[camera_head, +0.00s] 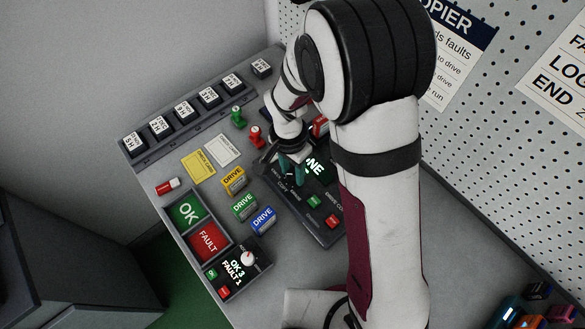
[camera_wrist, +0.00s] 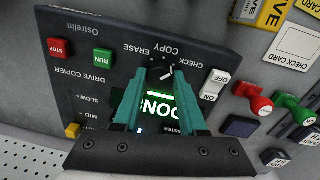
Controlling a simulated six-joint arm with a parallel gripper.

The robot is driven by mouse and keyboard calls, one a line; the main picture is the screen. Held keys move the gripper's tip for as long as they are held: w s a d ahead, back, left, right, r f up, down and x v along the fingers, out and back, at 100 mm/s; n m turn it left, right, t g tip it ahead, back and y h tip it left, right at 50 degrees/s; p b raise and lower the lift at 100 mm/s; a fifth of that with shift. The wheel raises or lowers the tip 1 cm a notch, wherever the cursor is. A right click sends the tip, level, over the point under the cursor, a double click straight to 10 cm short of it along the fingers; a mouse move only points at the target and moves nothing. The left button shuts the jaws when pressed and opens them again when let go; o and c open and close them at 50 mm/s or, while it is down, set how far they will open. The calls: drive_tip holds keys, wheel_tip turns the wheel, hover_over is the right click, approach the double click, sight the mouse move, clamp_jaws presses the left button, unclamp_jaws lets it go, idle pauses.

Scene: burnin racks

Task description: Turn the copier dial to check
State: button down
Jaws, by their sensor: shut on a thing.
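The drive copier (camera_head: 321,225) is a dark panel box on the bench, partly hidden by my arm in the head view. Its lit green display shows in the wrist view (camera_wrist: 158,106) between my fingers and seems to read DONE. The dial (camera_wrist: 163,73) is at my fingertips, with the words CHECK, COPY and ERASE printed around it. A pale pointer mark shows on it, but I cannot tell which word it points at. My gripper (camera_wrist: 159,78), with teal fingers, is shut on the dial; it also shows in the head view (camera_head: 292,172).
A white ON/OFF switch (camera_wrist: 214,84), green RUN button (camera_wrist: 103,56) and red STOP button (camera_wrist: 60,47) sit near the dial. Red (camera_head: 255,136) and green (camera_head: 238,116) stamps stand close by. Yellow, green and blue drives (camera_head: 263,219) lie left of the copier, beyond them OK and FAULT trays.

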sight(290, 172)
drive_tip(key=shift+c, duration=2.3)
unclamp_jaws()
wheel_tip(290, 172, up, 16)
drive_tip(key=shift+w+a, duration=0.3)
drive_tip(key=shift+a, duration=0.05)
drive_tip(key=s+d+n+y, duration=0.1)
drive_tip(key=s+d, duration=0.4)
drive_tip(key=s, duration=0.4)
drive_tip(key=s+d+r+y, duration=0.1)
drive_tip(key=s+d, duration=0.4)
drive_tip(key=s, duration=0.4)
drive_tip(key=shift+s+d+n, duration=0.2)
drive_tip(key=shift+s+n, duration=0.2)
